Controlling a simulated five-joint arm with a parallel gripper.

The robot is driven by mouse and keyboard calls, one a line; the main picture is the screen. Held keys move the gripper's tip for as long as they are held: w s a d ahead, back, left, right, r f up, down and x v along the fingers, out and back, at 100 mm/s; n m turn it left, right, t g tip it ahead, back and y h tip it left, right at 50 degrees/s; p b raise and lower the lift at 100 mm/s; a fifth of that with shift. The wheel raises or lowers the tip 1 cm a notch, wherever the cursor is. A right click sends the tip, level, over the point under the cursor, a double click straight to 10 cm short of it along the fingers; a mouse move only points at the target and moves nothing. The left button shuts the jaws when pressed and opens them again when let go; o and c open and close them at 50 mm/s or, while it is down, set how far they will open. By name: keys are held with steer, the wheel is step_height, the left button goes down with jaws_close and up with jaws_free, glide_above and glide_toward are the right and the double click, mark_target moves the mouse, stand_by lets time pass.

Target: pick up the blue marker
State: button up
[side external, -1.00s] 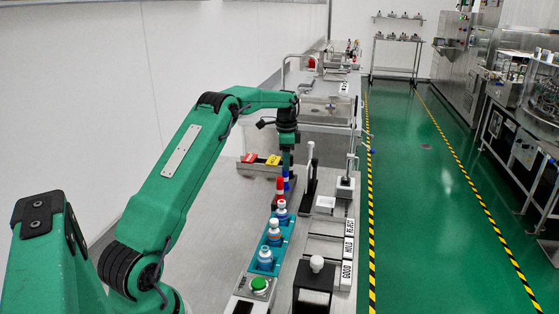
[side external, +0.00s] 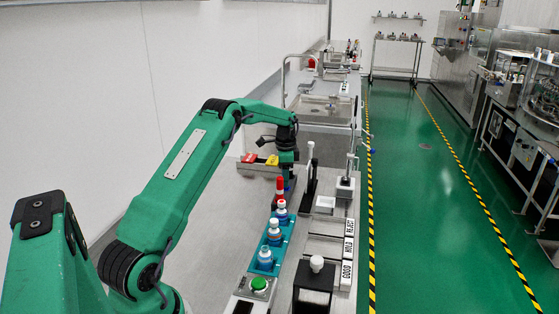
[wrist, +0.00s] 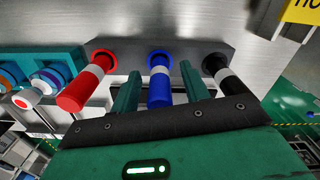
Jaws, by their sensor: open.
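The blue marker (wrist: 159,85) with a white band stands in a holder (wrist: 130,53), between a red marker (wrist: 85,85) and a black marker (wrist: 228,80). In the wrist view, the two fingers of my gripper (wrist: 160,72) are open, one on each side of the blue marker, with narrow gaps showing. In the side view, my gripper (side external: 288,170) is low over the marker holder and mostly hides the blue marker. The red marker (side external: 279,187) shows just left of it there.
A black stand (side external: 309,180) is close on the right. Red and yellow blocks (side external: 260,159) lie behind to the left. The bench's left part is clear.

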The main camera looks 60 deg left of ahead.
steer(key=shift+f, duration=0.7)
jaws_close()
